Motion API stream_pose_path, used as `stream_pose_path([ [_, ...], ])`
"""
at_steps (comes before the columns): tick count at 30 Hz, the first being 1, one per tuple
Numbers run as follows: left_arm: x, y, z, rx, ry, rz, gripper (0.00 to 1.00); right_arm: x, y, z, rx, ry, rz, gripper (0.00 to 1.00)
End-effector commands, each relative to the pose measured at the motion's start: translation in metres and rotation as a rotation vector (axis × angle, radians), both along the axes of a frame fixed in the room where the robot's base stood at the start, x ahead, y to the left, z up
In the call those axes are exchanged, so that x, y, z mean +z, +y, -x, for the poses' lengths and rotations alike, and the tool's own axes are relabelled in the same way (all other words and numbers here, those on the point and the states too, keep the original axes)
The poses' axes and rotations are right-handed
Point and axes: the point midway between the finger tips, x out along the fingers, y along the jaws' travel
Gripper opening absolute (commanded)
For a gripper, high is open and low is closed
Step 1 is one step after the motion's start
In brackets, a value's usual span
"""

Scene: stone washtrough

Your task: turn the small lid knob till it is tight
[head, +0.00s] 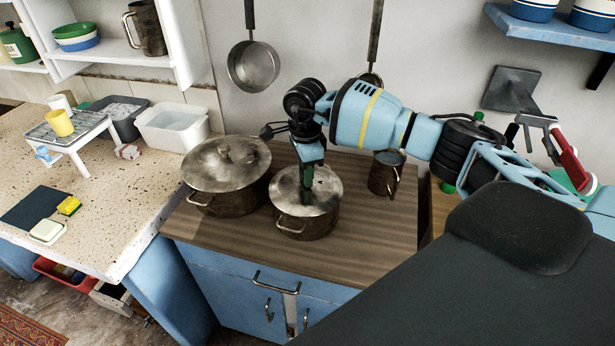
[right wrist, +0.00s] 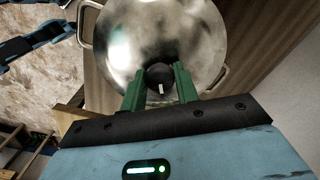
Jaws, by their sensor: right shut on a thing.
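The smaller steel pot (head: 303,226) stands on the brown wooden top, with its shiny lid (head: 325,187) on it. My right gripper (head: 306,192) comes down onto the middle of this lid. In the right wrist view, its two green fingers are shut on the small dark lid knob (right wrist: 159,75), which has a pale mark on it. The lid (right wrist: 150,35) spreads out behind the knob. In the head view the fingers hide the knob. How tight the knob is cannot be seen. My left gripper is not in the head view.
A larger lidded pot (head: 228,192) stands close on the left of the smaller pot. A metal jug (head: 384,173) stands behind on the right. A pan (head: 253,66) hangs on the wall. The wooden top (head: 370,235) is clear in front on the right.

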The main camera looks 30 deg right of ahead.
Motion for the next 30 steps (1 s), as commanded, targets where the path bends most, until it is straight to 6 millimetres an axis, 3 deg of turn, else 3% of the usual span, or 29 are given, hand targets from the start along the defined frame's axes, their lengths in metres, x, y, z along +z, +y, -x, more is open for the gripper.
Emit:
stream_pose_path([
  [9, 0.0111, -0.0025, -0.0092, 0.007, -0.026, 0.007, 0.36, 0.0006, 0.0005, 0.0004, -0.155, 0.0, 0.0, 0.2],
  [19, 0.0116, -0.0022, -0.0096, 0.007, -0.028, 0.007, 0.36, -0.0009, 0.0003, 0.0002, -0.185, 0.002, 0.0, 0.2],
  [20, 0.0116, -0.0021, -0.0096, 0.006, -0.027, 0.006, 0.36, -0.001, 0.0002, 0.0003, -0.185, 0.002, 0.0, 0.33],
  [25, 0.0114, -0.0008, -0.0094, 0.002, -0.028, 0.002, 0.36, -0.0007, 0.0002, 0.0002, -0.184, 0.001, 0.001, 0.55],
  [30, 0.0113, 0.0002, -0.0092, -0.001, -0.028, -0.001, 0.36, -0.0004, 0.0001, 0.0001, -0.183, 0.001, 0.0, 0.55],
])
